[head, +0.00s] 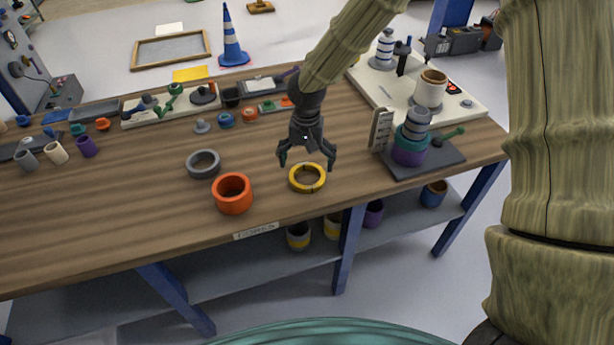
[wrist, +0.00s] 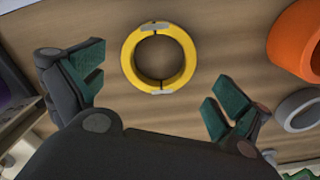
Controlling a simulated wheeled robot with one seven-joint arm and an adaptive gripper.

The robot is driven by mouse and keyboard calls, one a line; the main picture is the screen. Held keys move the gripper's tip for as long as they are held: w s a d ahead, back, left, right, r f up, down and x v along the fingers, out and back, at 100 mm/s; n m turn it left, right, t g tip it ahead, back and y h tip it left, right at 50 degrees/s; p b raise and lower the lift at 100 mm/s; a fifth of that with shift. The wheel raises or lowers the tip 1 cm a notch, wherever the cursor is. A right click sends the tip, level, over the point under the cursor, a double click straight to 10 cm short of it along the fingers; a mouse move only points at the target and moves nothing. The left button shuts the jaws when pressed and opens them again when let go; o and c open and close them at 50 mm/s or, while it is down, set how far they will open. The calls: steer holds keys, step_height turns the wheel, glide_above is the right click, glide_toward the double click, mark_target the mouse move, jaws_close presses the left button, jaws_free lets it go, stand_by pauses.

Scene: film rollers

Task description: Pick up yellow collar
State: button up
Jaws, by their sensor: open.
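The yellow collar (head: 293,179) is a flat ring lying on the wooden table near its front edge, with grey marks at its two seams. It also shows in the wrist view (wrist: 127,58), top centre. My gripper (head: 307,161) is open and empty, just above and behind the collar in the head view. In the wrist view my gripper's green-padded fingers (wrist: 157,98) are spread wide, one on each side and below the collar, and no contact shows.
An orange cylinder (head: 233,199) and a grey ring (head: 203,170) stand left of the collar. A dark base (head: 440,163) with stacked purple and teal rings is to the right, beside an upright grey plate (head: 380,130). The table (head: 120,215) is clear at front left.

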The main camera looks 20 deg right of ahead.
mark_target(307, 181)
steer(key=shift+f+p, duration=0.55)
steer(key=shift+f, duration=1.9)
steer(key=c, duration=0.9)
